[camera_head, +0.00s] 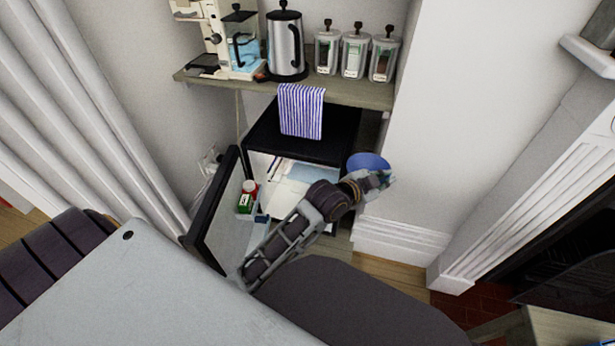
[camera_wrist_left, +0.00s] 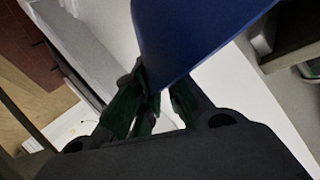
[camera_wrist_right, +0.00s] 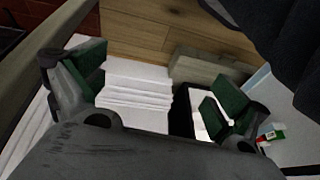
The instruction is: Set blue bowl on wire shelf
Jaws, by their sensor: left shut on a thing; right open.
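The blue bowl (camera_head: 368,162) is off the floor, just right of the open black fridge (camera_head: 262,135). My left gripper (camera_head: 379,180) is shut on it. In the left wrist view the bowl (camera_wrist_left: 190,40) fills the top middle, with its wall at the green finger pads of the gripper (camera_wrist_left: 155,92). The inside of the bowl is hidden there. I cannot clearly make out a wire shelf; the fridge inside shows pale, flat surfaces partly covered by my left arm. My right gripper (camera_wrist_right: 160,90) is open and empty in the right wrist view.
The fridge door (camera_head: 222,215) stands open at the left, with a red-and-white container (camera_head: 248,190) and a green item in it. A striped towel (camera_head: 301,110) hangs over the fridge. The shelf above (camera_head: 345,92) holds a kettle (camera_head: 286,45), coffee maker and 3 jars.

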